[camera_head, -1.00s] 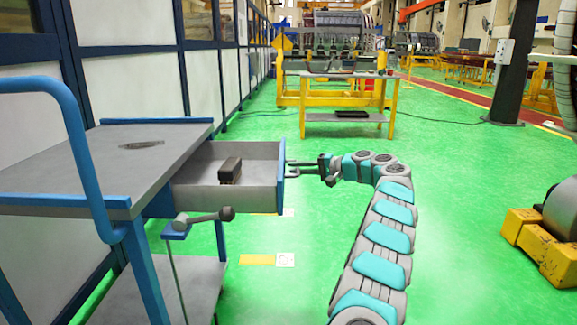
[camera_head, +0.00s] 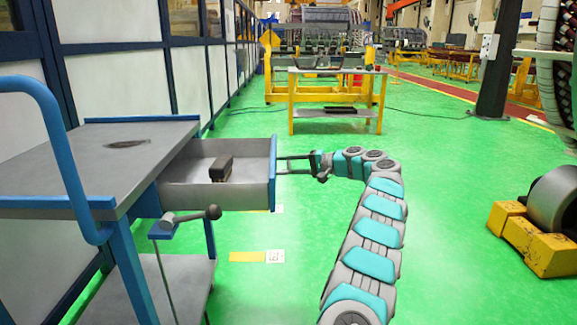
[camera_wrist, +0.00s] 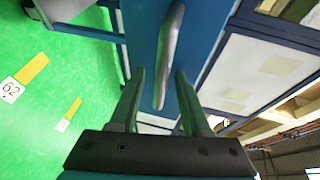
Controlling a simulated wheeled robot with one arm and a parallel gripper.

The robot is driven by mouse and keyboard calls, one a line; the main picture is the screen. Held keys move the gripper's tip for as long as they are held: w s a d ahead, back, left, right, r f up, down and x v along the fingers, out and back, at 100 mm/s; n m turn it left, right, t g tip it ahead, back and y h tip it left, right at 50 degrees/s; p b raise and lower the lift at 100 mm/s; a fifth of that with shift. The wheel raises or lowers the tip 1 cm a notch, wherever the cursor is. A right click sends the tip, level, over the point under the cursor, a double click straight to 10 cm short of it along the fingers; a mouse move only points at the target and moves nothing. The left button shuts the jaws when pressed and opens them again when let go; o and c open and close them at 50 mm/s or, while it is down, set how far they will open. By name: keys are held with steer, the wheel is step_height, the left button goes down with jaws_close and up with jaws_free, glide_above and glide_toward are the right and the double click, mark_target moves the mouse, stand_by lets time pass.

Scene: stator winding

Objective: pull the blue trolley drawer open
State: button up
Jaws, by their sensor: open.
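The blue trolley (camera_head: 120,235) stands at the left in the head view. Its grey drawer (camera_head: 215,196) sticks out far to the right, with a blue front panel (camera_head: 273,172). A dark brown block (camera_head: 221,167) lies inside. My gripper (camera_head: 283,165) is at the outer side of this front, fingers pointing left at it. In the wrist view, the blue drawer front (camera_wrist: 145,40) carries a grey bar handle (camera_wrist: 170,50). My gripper's two fingers (camera_wrist: 160,76) are apart, one on each side of the handle's lower part. A gap shows on both sides; contact cannot be told.
A clamp-like lever (camera_head: 195,216) sticks out from the trolley below the drawer. A yellow workbench (camera_head: 335,75) stands behind. A yellow machine base with a grey roller (camera_head: 545,222) is at the right. Green floor (camera_head: 450,200) is free around my arm.

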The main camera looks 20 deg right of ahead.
steer(key=v, duration=0.7)
steer(key=shift+s+d+b, duration=0.25)
steer(key=shift+d+b, duration=0.05)
steer(key=shift+s, duration=0.1)
